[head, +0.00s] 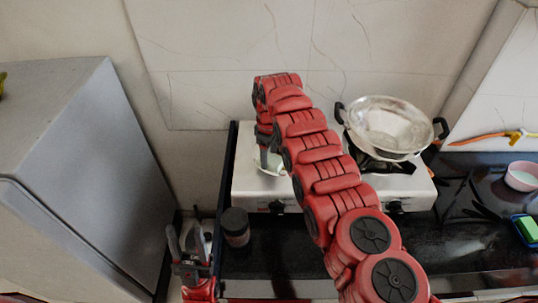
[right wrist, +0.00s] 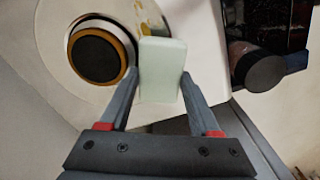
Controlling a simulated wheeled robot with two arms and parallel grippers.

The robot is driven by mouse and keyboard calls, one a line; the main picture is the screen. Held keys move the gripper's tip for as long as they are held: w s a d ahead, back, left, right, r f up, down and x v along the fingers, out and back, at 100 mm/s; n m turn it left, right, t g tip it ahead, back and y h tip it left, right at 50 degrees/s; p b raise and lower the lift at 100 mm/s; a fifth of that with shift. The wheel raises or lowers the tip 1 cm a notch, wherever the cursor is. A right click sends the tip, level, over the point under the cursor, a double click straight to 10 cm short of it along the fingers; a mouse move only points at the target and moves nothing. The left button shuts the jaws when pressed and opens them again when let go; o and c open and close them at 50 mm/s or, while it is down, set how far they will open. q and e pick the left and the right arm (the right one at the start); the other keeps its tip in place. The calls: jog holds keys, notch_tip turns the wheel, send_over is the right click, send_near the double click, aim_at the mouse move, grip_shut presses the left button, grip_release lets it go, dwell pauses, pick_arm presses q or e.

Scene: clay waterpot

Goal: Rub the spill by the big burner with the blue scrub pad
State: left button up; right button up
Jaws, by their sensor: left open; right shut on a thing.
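My right gripper (right wrist: 157,80) is shut on a pale, blue-green block, the scrub pad (right wrist: 162,70). In the head view the right gripper (head: 268,150) hangs over the left part of the white stove (head: 245,185), with the pad partly hidden by the arm. In the right wrist view the pad is just beside the big burner (right wrist: 97,52), which has a black cap and orange-brown ring, and overlaps its edge. My left gripper (head: 190,245) is open and empty, low at the left.
A metal pan (head: 388,125) with black handles sits on the right burner. A dark jar (head: 236,228) stands in front of the stove's left end. A pink bowl (head: 521,176) and a green sponge (head: 528,229) are at the right. A grey fridge (head: 75,160) stands left.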

jog(key=shift+f+b, duration=1.25)
jog(key=shift+b, duration=0.05)
